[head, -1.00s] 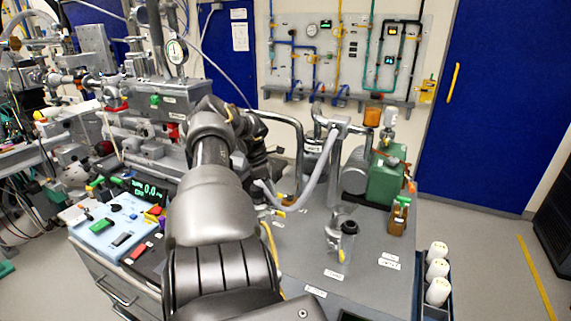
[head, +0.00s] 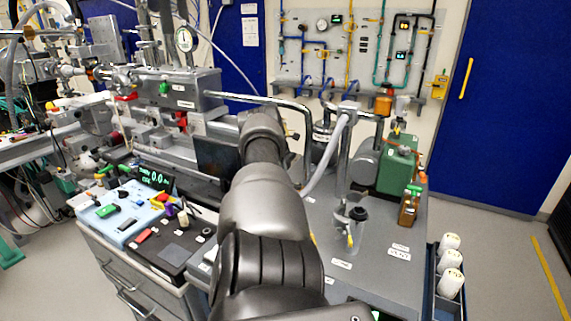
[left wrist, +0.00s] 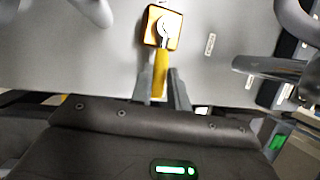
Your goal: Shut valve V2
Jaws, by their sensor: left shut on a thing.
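In the left wrist view my left gripper (left wrist: 161,90) is shut on a yellow lever handle (left wrist: 160,78). The lever runs from a silver round pivot (left wrist: 166,24) on an orange square plate (left wrist: 152,37) toward the gripper, with a grey finger on each side. The plate sits on a grey surface (left wrist: 90,45). A small white label (left wrist: 210,44) lies beside it, too blurred to read, so I cannot confirm the valve's name. In the head view my left forearm hides this gripper and the valve. My right gripper is in neither current view.
Grey pipes (head: 262,101) and a green pump (head: 397,168) stand beyond my arm on the bench (head: 385,285). A brown bottle (head: 409,208) stands near its right side. A small controller with green digits (head: 153,177) is at left. Open floor (head: 500,240) lies right.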

